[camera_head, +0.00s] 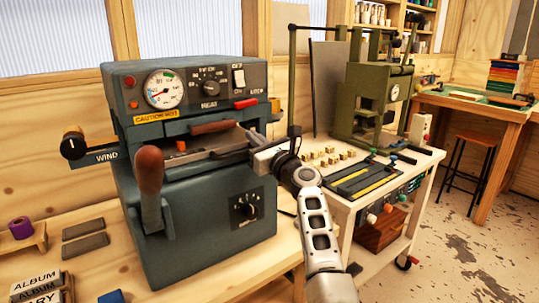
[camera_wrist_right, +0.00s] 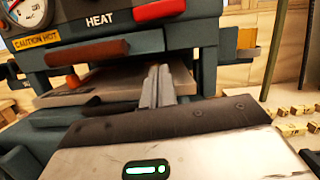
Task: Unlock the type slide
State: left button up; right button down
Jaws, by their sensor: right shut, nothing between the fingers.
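The grey-blue stamping machine (camera_head: 215,215) stands on the bench at the left. A red lever (camera_head: 246,103) sits on its front right, under the switch; part of it shows at the top of the right wrist view (camera_wrist_right: 160,10). Below are a brown-red bar handle (camera_head: 212,127) and a small orange knob (camera_head: 181,146) at the slide opening. My right gripper (camera_head: 192,157) reaches in from the right at the front of this opening. Its fingers (camera_wrist_right: 159,70) are together and empty, right of the orange knob in the wrist view. Whether they touch the machine is unclear. My left gripper is not in view.
A long lever with a brown grip (camera_head: 150,170) stands at the machine's front left. A cart (camera_head: 400,190) to the right carries small brass type blocks (camera_head: 325,156) and a green press (camera_head: 375,100). Grey bars (camera_head: 85,245) lie on the bench at left.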

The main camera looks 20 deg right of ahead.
jog(key=v, duration=0.7)
dwell(0.3)
jog(key=s+a+f+n+g+h, duration=0.1)
jog(key=s+f+n+g, duration=0.15)
jog(key=f+n, duration=0.35)
jog(key=s+a+f+n+g, duration=0.1)
jog(key=s+f+n, duration=0.25)
jog(key=f, duration=0.35)
jog(key=s+a+f+n+g+h, duration=0.1)
jog(key=s+a+f+n+g, duration=0.1)
jog(key=s+f+n, duration=0.4)
jog(key=s+a+f+n+g, duration=0.1)
jog(key=s+a+f+n, duration=0.1)
jog(key=s+f+n, duration=0.2)
jog(key=s+a+f+n+g, duration=0.2)
jog(key=s+f+n, duration=0.3)
jog(key=s+n, duration=0.4)
jog(key=s+a+f+n+g, duration=0.1)
jog(key=s+a+f+n, duration=0.3)
jog(key=s, duration=0.5)
jog(key=shift+s+f+n, duration=0.2)
jog(key=shift+s+n, duration=0.1)
jog(key=shift+n, duration=0.95)
jog(key=shift+d, duration=0.15)
